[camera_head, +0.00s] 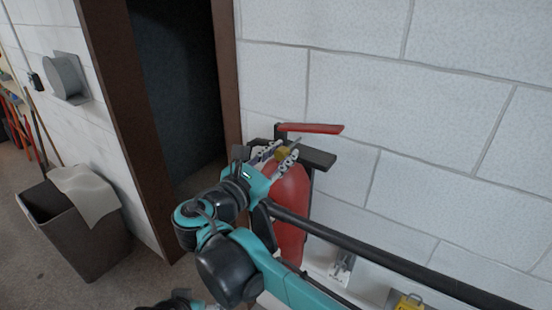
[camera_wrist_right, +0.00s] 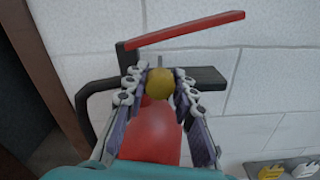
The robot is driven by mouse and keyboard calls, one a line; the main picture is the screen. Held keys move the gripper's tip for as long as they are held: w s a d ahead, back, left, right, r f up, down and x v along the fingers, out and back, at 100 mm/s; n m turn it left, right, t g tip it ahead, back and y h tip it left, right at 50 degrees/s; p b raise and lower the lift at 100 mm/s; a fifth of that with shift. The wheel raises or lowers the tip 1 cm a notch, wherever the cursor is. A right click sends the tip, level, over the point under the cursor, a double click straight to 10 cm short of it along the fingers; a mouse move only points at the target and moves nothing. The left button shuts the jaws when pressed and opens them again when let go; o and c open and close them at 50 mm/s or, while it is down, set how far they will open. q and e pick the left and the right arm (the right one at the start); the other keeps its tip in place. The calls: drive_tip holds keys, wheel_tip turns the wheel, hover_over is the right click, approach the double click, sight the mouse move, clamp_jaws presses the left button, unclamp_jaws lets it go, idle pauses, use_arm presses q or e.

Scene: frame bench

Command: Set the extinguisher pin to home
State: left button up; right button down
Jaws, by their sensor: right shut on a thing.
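The fire extinguisher (camera_head: 291,228) is a red cylinder standing upright by the wall, right of the doorway. Its red lever (camera_head: 312,128) slants above a black lower handle (camera_head: 318,157). My right gripper (camera_head: 277,156) is at the valve, its fingers closed around the yellow, rounded end of the pin (camera_head: 283,153). In the right wrist view the yellow pin end (camera_wrist_right: 160,83) sits between both fingertips, in front of the black handle (camera_wrist_right: 205,77) and below the red lever (camera_wrist_right: 190,29). The fingers hide how far the pin sits in the valve.
A dark bar (camera_head: 385,261) runs across in front of the extinguisher to the lower right. A yellow part on a plate (camera_head: 407,302) and a metal plate (camera_head: 341,266) are low on the right. A bin (camera_head: 82,235) with a draped cloth stands left of the open doorway.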

drive_tip(key=c, duration=1.2)
unclamp_jaws()
drive_tip(key=shift+w+d, duration=0.1)
drive_tip(key=shift+w, duration=0.15)
drive_tip(key=v, duration=1.2)
drive_tip(key=shift+d, duration=0.1)
drive_tip(key=d+f+m+g+y+b, duration=0.1)
drive_tip(key=d+f+m+g+b, duration=0.2)
drive_tip(key=d+f, duration=0.5)
drive_tip(key=d+f+m+g+y+b, duration=0.15)
drive_tip(key=d+f+m+b, duration=0.35)
drive_tip(key=f, duration=0.6)
drive_tip(key=d+f+m+g+y+b, duration=0.15)
drive_tip(key=d+f+b, duration=0.35)
drive_tip(key=f, duration=0.5)
drive_tip(key=s+d+f+m+y+b, duration=0.1)
drive_tip(key=s+f+m+y+b, duration=0.1)
drive_tip(key=f+m+b, duration=0.3)
drive_tip(key=s+d+f+m+g+y+b, duration=0.1)
drive_tip(key=s+f+m+b, duration=0.3)
drive_tip(key=f, duration=1)
drive_tip(key=s+d+f+m+y+b, duration=0.3)
drive_tip(key=f+m+b, duration=0.4)
drive_tip(key=f, duration=0.3)
drive_tip(key=shift+f+m+g, duration=0.2)
drive_tip(key=shift+m+g, duration=0.15)
drive_tip(key=shift+g, duration=0.05)
